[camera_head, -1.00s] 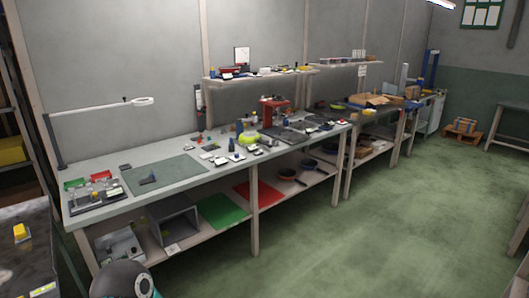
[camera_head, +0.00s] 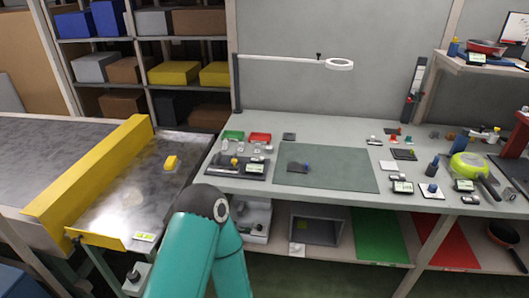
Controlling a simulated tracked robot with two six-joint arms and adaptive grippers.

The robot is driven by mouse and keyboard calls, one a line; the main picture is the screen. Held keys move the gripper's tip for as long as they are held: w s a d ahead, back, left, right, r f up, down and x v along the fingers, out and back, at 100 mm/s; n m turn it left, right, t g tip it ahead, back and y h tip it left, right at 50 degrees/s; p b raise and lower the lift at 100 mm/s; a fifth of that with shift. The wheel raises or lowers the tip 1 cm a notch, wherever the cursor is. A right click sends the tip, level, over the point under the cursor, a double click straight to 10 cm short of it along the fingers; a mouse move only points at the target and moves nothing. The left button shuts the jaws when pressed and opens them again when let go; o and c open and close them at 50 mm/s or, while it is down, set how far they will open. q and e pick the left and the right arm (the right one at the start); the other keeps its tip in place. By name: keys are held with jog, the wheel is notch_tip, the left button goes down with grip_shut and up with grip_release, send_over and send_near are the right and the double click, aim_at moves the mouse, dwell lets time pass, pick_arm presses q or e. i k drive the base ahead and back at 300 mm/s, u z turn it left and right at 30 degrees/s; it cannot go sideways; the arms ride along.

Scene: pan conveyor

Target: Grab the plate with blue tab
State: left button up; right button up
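A teal arm of mine with a dark joint rises from the bottom of the view, in front of the bench's left end and well short of the plate. Neither of my grippers shows.
Left of the mat are a black tray (camera_head: 225,165) with small parts, a green bin (camera_head: 233,135) and a red bin (camera_head: 260,138). A lamp (camera_head: 339,64) hangs over the bench. A conveyor (camera_head: 60,150) with a yellow barrier (camera_head: 95,175) stands at left.

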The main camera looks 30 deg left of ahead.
aim_at(293, 167)
jog(key=u, duration=0.3)
jog(key=i, duration=1.05)
jog(key=u, duration=0.35)
jog(key=k, duration=0.75)
jog(key=u, duration=0.2)
jog(key=i, duration=0.75)
jog(key=z, duration=0.1)
